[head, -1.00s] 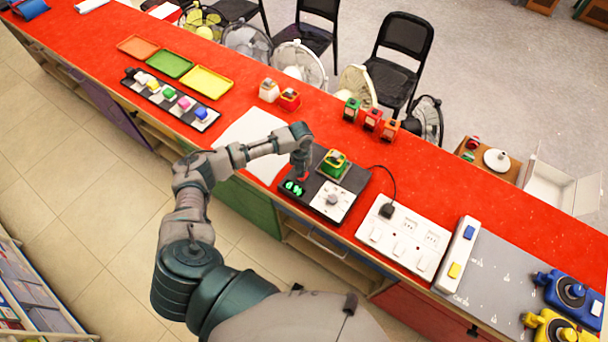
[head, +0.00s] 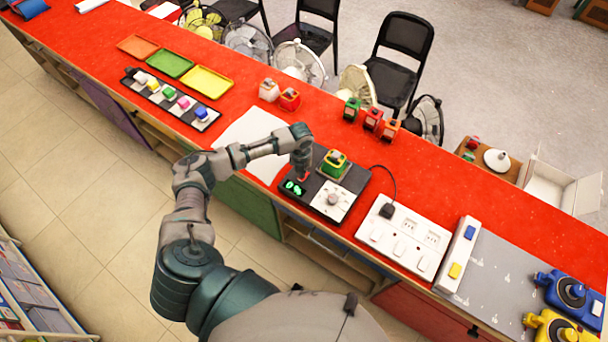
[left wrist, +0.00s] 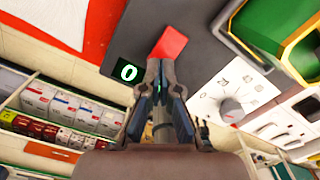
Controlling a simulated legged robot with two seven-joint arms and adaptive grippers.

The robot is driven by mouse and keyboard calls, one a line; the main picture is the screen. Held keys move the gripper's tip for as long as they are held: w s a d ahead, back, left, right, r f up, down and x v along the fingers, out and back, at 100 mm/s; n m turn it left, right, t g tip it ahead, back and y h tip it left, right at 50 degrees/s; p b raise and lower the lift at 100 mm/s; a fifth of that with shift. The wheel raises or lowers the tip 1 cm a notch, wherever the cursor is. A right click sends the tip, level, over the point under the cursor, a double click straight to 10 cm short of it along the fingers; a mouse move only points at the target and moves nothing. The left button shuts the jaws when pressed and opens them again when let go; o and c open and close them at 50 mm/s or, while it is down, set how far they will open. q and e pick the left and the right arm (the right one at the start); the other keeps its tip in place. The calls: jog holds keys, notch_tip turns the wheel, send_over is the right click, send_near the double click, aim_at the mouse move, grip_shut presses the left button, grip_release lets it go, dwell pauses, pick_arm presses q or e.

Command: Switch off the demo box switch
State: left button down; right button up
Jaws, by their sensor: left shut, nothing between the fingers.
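The demo box (head: 357,180) is a dark grey box on the red counter, with a green digit display (head: 293,188) and a white dial panel (head: 332,200). Its red switch (left wrist: 170,43) shows in the left wrist view just beyond my fingertips; in the head view only a bit of red shows under the gripper. My left gripper (head: 303,174) points down over the box beside the display. In the left wrist view it (left wrist: 160,66) is shut and empty, with its tips at the switch's near edge; I cannot tell whether they touch. The display (left wrist: 127,72) shows a green 0. My right gripper is not in view.
A green and yellow block (head: 334,163) stands on the box close to the gripper. A white socket strip (head: 400,240) with a black plug lies to the right. White paper (head: 238,137) lies to the left. Small red, green and orange blocks stand behind.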

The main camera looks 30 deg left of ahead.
pick_arm(q)
jog(key=shift+s+f+b, duration=0.1)
jog(key=shift+f+b, duration=0.35)
jog(key=shift+f, duration=0.5)
dwell(0.3)
notch_tip(320, 180, up, 2)
jog(key=shift+r+p, duration=0.15)
jog(key=shift+p, duration=1.1)
notch_tip(320, 180, up, 5)
jog(key=p, duration=0.4)
jog(key=shift+p, duration=0.4)
